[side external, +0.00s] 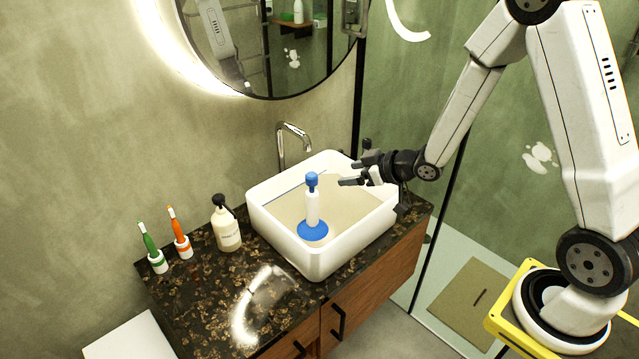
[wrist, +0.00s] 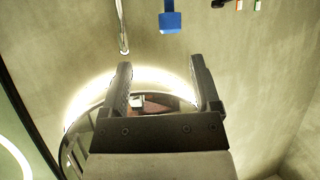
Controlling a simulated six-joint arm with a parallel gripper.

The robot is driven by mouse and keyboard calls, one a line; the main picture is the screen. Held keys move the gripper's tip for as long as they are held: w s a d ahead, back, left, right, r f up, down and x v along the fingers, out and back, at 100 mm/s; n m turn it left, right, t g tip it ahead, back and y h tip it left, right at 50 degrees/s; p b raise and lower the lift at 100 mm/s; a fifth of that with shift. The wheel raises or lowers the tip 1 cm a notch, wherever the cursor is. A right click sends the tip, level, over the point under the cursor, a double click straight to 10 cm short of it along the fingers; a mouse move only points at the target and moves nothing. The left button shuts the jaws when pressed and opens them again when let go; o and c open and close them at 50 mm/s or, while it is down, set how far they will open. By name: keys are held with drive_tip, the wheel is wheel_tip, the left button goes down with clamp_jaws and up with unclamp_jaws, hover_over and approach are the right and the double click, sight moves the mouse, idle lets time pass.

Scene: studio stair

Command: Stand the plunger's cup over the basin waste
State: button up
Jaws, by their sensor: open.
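The plunger (side external: 312,205) stands upright inside the white basin (side external: 330,262), with a blue cup on the basin floor, a white handle and a blue knob on top. The basin waste does not show, so I cannot tell whether the cup covers it. My gripper (side external: 356,171) is open and empty, to the right of the plunger and apart from it, near the basin's right rim. In the wrist view the plunger's blue end (wrist: 170,22) shows at the top, beyond my open fingers (wrist: 160,66).
A chrome tap (side external: 291,133) rises behind the basin. A soap bottle (side external: 226,227), a green toothbrush (side external: 149,243) and an orange toothbrush (side external: 178,230) stand on the dark counter (side external: 190,292) to the left. The round mirror (side external: 280,45) hangs above. The front left counter is clear.

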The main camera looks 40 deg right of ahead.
drive_tip(key=s+a+r+m+g+h, duration=0.1)
drive_tip(key=s+g, duration=0.3)
drive_tip(key=s, duration=0.4)
drive_tip(key=s+a+r+m+g+h, duration=0.1)
drive_tip(key=s+a+m+g+h, duration=0.1)
drive_tip(key=s+g, duration=0.3)
drive_tip(key=s+a, duration=0.1)
drive_tip(key=s, duration=0.3)
drive_tip(key=shift+r+m, duration=0.25)
drive_tip(key=shift+m, duration=0.15)
